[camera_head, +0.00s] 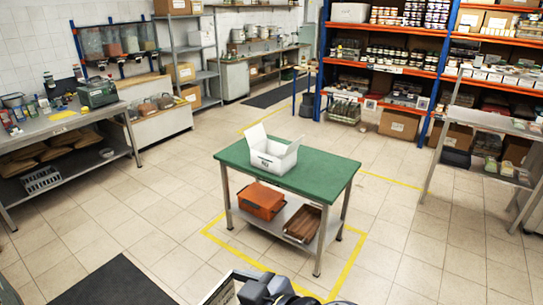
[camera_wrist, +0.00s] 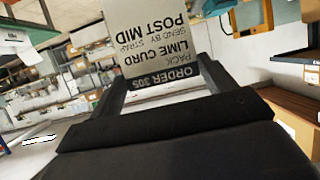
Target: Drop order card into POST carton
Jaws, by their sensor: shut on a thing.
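The order card (camera_wrist: 150,35) is pale, with a dark band reading "ORDER 305" and lines "PACK LIME CURD" and "POST MID", upside down in the wrist view. My gripper (camera_wrist: 165,78) is shut on its banded end. In the head view my gripper (camera_head: 262,290) shows only in part at the bottom edge, in front of the green table. A white carton (camera_head: 268,164) stands upright on the table's top with its flaps open. Its front has small dark print, too small to read surely. The carton is well beyond my gripper; its inside floor is hidden.
The green table (camera_head: 325,172) has bare top around the carton. An orange box (camera_head: 261,200) and a brown tray (camera_head: 303,223) sit on its lower shelf. Yellow floor lines surround it. A workbench (camera_head: 62,125) stands left, and a metal shelf table (camera_head: 490,120) right. Floor between is clear.

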